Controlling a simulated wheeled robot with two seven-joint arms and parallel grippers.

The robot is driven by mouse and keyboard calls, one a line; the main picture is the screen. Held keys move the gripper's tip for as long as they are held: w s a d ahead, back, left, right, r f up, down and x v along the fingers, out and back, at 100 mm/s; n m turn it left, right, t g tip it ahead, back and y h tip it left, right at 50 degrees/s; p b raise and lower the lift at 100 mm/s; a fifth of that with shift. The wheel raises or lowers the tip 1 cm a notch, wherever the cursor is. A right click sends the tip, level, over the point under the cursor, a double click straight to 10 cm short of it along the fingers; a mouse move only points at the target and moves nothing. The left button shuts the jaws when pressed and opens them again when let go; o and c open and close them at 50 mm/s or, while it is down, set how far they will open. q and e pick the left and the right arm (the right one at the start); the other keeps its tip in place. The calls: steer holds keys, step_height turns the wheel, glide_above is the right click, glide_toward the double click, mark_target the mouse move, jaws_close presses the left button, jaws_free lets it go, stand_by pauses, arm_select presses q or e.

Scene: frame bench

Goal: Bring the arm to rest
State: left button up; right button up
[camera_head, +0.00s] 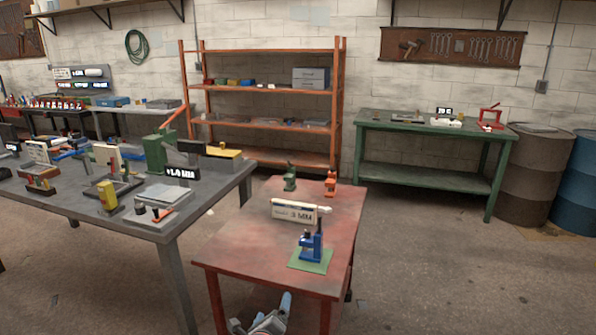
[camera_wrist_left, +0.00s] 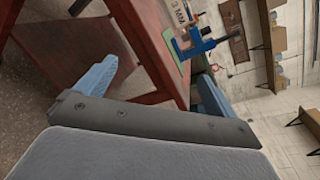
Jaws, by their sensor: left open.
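My left gripper (camera_head: 264,318) shows at the bottom edge of the head view, low in front of the red table (camera_head: 245,250). In the left wrist view its two blue fingers (camera_wrist_left: 155,90) are spread wide with nothing between them, apart from the table. A blue clamp-like device (camera_head: 312,242) stands on a green mat (camera_head: 310,262) near the table's front right; it also shows in the left wrist view (camera_wrist_left: 193,42). My right gripper is in neither view.
The red table also bears a white sign (camera_head: 295,212), a small green device (camera_head: 290,180) and an orange one (camera_head: 330,186). A grey workbench (camera_head: 150,225) crowded with tools stands left. An orange shelf (camera_head: 265,160) and a green bench (camera_head: 425,170) stand behind. Open floor lies right.

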arm_select(q)
steer(key=s+a+f+n+g+y, duration=0.3)
steer(key=s+a+n+g, duration=0.35)
steer(key=n, duration=1.35)
steer(key=s+f+n+g, duration=0.2)
steer(key=s+f, duration=0.3)
steer(key=s, duration=0.6)
steer(key=s+a+f+n+g+h, duration=0.1)
steer(key=s+f, duration=0.5)
steer(key=s, duration=0.6)
steer(key=s+a+f+n+g+h, duration=0.1)
steer(key=s+f+n+g, duration=0.2)
steer(key=s, duration=0.8)
step_height(320, 180, down, 3)
steer(key=shift+s+r+g, duration=0.2)
steer(key=shift+g, duration=0.85)
